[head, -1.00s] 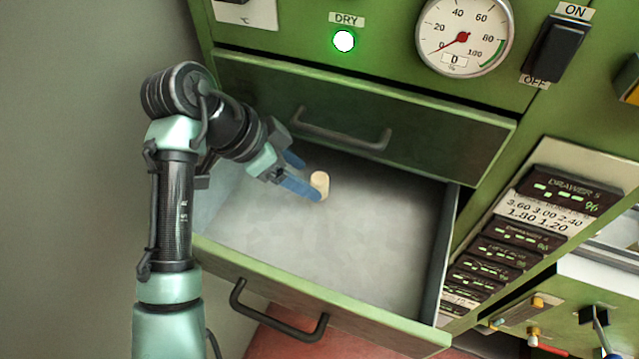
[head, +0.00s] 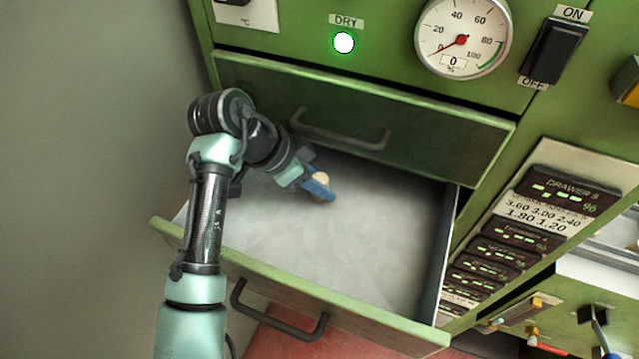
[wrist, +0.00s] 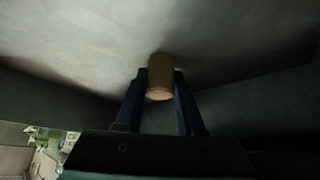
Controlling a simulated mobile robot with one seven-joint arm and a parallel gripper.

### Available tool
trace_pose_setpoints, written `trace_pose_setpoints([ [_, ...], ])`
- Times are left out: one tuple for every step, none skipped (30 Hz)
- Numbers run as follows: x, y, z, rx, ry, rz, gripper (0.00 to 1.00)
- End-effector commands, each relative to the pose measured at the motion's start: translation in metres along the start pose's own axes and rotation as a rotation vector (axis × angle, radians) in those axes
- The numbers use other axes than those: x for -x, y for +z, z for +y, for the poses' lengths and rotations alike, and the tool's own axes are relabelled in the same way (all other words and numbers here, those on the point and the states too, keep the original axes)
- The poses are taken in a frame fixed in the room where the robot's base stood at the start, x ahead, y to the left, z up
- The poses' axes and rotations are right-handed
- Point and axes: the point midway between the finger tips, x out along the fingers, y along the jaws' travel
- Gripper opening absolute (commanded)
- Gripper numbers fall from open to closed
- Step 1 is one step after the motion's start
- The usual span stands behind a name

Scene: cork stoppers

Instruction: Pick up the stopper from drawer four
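The cork stopper (head: 321,178) is small and tan and stands on the grey floor of the pulled-out drawer (head: 301,294), toward its back left. My gripper (head: 324,188) reaches into the drawer from the left, its blue finger hiding part of the stopper in the head view. In the wrist view, the stopper (wrist: 160,79) sits between the tips of the two dark blue fingers (wrist: 160,82). The fingers are apart on either side of it, with a thin gap seeming to show. Firm contact is not visible.
A closed green drawer front with a dark handle (head: 340,132) is directly above and behind the gripper. The drawer's side wall (head: 440,255) bounds the right. The rest of the drawer floor is bare. A gauge (head: 462,38) and switch (head: 555,50) are on the panel above.

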Motion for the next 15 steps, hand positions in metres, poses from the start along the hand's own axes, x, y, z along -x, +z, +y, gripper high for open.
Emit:
trace_pose_setpoints([
  [0.0002, -0.0001, 0.0, 0.0, 0.0, 0.0, 0.16],
  [0.0002, -0.0001, 0.0, 0.0, 0.0, 0.0, 0.1],
  [0.0002, -0.0001, 0.0, 0.0, 0.0, 0.0, 0.03],
  [0.0002, -0.0001, 0.0, 0.0, 0.0, 0.0, 0.0],
  [0.0002, -0.0001, 0.0, 0.0, 0.0, 0.0, 0.0],
  [0.0003, -0.0001, -0.0001, 0.0, 0.0, 0.0, 0.0],
  [0.0003, -0.0001, -0.0001, 0.0, 0.0, 0.0, 0.0],
  [0.0003, -0.0001, -0.0001, 0.0, 0.0, 0.0, 0.0],
  [0.0003, -0.0001, -0.0001, 0.0, 0.0, 0.0, 0.0],
  [0.0003, -0.0001, -0.0001, 0.0, 0.0, 0.0, 0.0],
  [0.0003, -0.0001, -0.0001, 0.0, 0.0, 0.0, 0.0],
  [0.0004, -0.0002, -0.0001, 0.0, 0.0, 0.0, 0.0],
  [0.0007, -0.0003, -0.0001, 0.0, 0.0, 0.0, 0.0],
  [0.0011, -0.0007, -0.0001, -0.001, -0.001, 0.0, 0.0],
  [0.0021, -0.0013, -0.0002, -0.001, -0.001, 0.0, 0.0],
])
